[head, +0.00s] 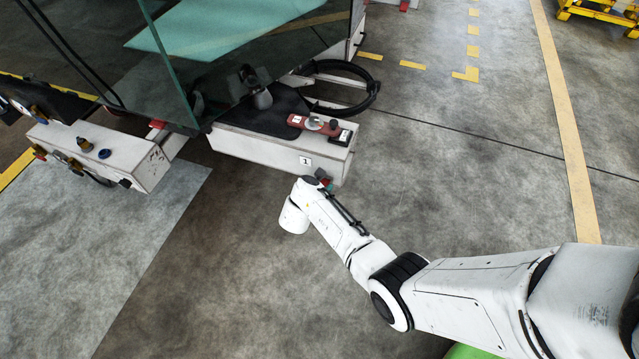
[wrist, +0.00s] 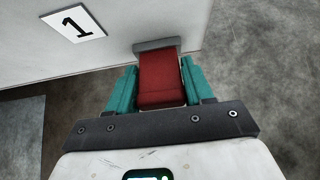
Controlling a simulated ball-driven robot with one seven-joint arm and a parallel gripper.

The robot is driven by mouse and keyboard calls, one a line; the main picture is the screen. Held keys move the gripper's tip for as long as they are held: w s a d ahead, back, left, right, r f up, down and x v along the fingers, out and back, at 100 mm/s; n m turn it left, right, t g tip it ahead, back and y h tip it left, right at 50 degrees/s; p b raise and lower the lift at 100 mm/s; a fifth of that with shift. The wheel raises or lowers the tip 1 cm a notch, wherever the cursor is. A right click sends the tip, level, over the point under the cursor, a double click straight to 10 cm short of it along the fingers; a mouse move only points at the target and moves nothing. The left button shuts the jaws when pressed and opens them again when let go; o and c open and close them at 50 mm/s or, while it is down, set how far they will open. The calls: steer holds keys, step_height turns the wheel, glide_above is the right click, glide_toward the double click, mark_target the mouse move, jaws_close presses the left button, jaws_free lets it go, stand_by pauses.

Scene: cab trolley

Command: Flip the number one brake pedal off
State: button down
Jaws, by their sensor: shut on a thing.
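The number one brake pedal (wrist: 161,80) is a red flap on a grey mount on the white side of the trolley, beside the label "1" (wrist: 73,24). My gripper (wrist: 161,88) has its teal fingers on either side of the pedal and is shut on it. In the head view the label (head: 305,161) shows on the end of the white box, and my gripper (head: 325,181) is at the box's lower corner. The pedal is mostly hidden there by my wrist.
Another white box with knobs (head: 95,150) stands at left.

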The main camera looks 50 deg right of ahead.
stand_by(0.4)
steer(key=c, duration=0.5)
jaws_free()
steer(key=p+v, duration=0.5)
steer(key=v, duration=0.5)
steer(key=shift+s+a+r, duration=0.1)
steer(key=shift+a+r, duration=0.15)
steer(key=shift+r, duration=0.05)
